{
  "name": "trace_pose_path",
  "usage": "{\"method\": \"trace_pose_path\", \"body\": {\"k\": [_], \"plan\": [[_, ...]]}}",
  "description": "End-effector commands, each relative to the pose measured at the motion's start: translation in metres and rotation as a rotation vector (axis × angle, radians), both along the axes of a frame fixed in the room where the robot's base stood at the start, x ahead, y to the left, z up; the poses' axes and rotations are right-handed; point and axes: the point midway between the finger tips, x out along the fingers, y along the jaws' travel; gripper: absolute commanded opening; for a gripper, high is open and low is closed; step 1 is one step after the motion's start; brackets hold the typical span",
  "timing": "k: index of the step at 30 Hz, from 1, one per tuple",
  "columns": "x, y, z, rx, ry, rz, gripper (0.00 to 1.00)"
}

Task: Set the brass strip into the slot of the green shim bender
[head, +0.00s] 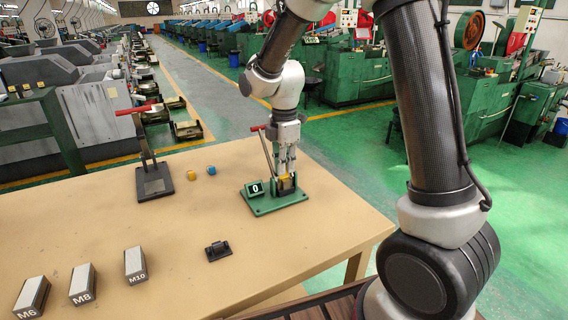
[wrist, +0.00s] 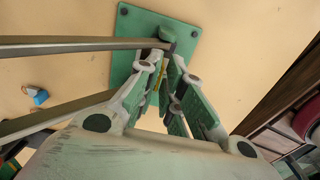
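The green shim bender (head: 262,207) stands on the table, with a small display reading 0 (head: 255,189) and a red-tipped lever (head: 259,128). Its green base (wrist: 192,22) also shows in the wrist view. The brass strip (head: 287,184) shows yellow at the bender's working end, under my fingertips; whether it sits in the slot is hidden. My gripper (head: 287,170) points down over the bender. In the wrist view my gripper (wrist: 168,62) has its fingers close together, with a sliver of the yellow strip (wrist: 158,75) between them. I cannot tell whether they pinch it.
A dark lever tool (head: 155,182) stands to the left, with a yellow piece (head: 191,175) and a blue piece (head: 211,170) beside it. Blocks marked M6 (head: 32,296), M8 (head: 83,284) and M10 (head: 135,265) and a black bracket (head: 218,250) lie nearer.

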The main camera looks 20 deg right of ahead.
Motion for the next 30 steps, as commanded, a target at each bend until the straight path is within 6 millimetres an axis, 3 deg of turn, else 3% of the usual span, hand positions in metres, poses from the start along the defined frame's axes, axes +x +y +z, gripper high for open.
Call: {"method": "trace_pose_path", "body": {"k": [17, 20, 30], "plan": [[0.002, 0.001, 0.005, 0.001, -0.006, 0.000, 0.30], [0.002, 0.001, 0.018, 0.002, -0.007, 0.000, 0.30], [0.001, 0.000, 0.092, 0.002, -0.006, 0.000, 0.30]]}}
